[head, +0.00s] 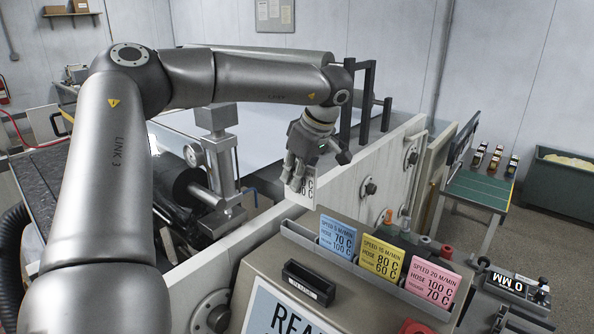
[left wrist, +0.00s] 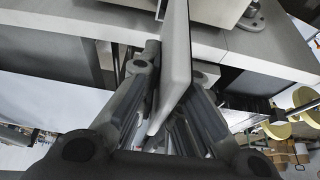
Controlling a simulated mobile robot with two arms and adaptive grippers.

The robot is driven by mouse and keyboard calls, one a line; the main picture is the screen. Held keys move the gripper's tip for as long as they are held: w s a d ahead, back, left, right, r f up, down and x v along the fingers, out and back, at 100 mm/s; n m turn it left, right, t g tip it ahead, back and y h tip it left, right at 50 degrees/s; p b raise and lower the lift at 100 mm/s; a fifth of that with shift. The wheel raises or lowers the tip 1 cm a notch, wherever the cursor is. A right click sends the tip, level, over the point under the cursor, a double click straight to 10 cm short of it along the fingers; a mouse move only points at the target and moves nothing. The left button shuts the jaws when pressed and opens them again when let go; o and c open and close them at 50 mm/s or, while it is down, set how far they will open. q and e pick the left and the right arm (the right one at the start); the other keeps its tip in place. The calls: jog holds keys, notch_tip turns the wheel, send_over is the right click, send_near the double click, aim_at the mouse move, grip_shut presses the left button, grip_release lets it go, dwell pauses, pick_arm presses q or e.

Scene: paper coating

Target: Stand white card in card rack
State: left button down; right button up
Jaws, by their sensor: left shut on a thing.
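My left gripper (head: 302,172) is shut on the white card (head: 303,196) and holds it in the air behind the card rack. Dark print shows on the card; the fingers hide its upper part. In the left wrist view the card (left wrist: 175,62) stands edge-on between the fingers. The long grey card rack (head: 296,234) runs along the top of the console. A blue card (head: 339,239), a yellow card (head: 382,257) and a pink card (head: 432,284) stand in it. Its left end looks empty. My right gripper is not in view.
A small black slotted box (head: 309,281) with a label sits in front of the rack on the console. A light machine side panel (head: 345,190) with knobs lies behind the rack. A black post frame (head: 370,105) stands behind the gripper. A green-topped table (head: 478,188) is at right.

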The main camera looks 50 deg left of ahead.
aim_at(294, 201)
pick_arm(q)
jog(key=shift+s, duration=0.1)
jog(key=shift+f, duration=0.15)
jog(key=shift+f+b, duration=0.3)
jog(key=shift+b, duration=0.05)
jog(key=shift+w+f+b, duration=0.25)
jog(key=shift+f+b, duration=0.6)
jog(key=shift+f, duration=0.4)
jog(key=shift+f+b, duration=0.95)
jog(key=shift+f, duration=0.35)
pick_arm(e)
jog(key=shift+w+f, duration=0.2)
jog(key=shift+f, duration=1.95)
pick_arm(q)
jog(key=shift+s, duration=0.15)
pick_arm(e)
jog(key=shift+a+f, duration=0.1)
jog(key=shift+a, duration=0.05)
